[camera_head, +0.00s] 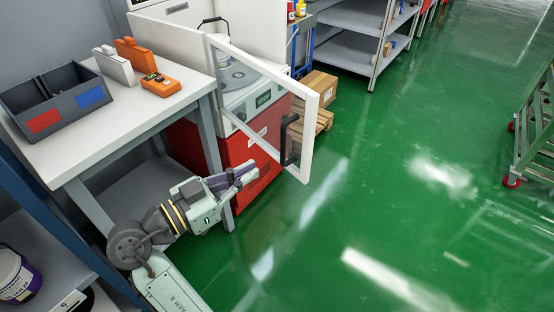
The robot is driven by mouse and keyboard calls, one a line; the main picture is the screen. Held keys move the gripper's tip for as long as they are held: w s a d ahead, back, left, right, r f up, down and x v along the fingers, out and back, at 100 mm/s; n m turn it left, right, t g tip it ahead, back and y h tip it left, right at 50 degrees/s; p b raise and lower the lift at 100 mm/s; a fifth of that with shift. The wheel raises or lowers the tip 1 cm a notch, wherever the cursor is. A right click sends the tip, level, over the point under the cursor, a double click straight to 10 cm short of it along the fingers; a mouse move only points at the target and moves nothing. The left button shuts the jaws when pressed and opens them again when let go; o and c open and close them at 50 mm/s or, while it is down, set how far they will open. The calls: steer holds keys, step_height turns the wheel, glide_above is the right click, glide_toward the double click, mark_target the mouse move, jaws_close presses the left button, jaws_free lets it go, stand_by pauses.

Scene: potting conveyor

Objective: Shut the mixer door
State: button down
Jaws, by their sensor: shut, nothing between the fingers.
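The mixer (247,95) stands left of centre, a white machine on a red base cabinet. Its door (258,62), a white frame with a clear pane and a black handle (290,140), is swung wide open toward the front right. Through the pane the mixer's round top and small green display show. My gripper (252,172) is shut and empty. In the picture it is below and left of the door handle, in front of the red cabinet, apart from the door frame's lower corner.
A white table (128,113) left of my arm carries a grey bin (57,100) and orange and white devices. A cardboard box (320,86) on a pallet stands behind the door. A green cart (537,130) is at far right. The green floor between is clear.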

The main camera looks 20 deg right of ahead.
mark_target(307, 139)
steer(key=p+x, duration=0.3)
steer(key=x, duration=0.9)
steer(key=shift+w+d+r+p, duration=0.1)
steer(key=shift+d+r+p, duration=0.05)
steer(key=shift+p, duration=0.25)
steer(key=shift+w+d, duration=0.35)
steer(key=shift+d, duration=0.3)
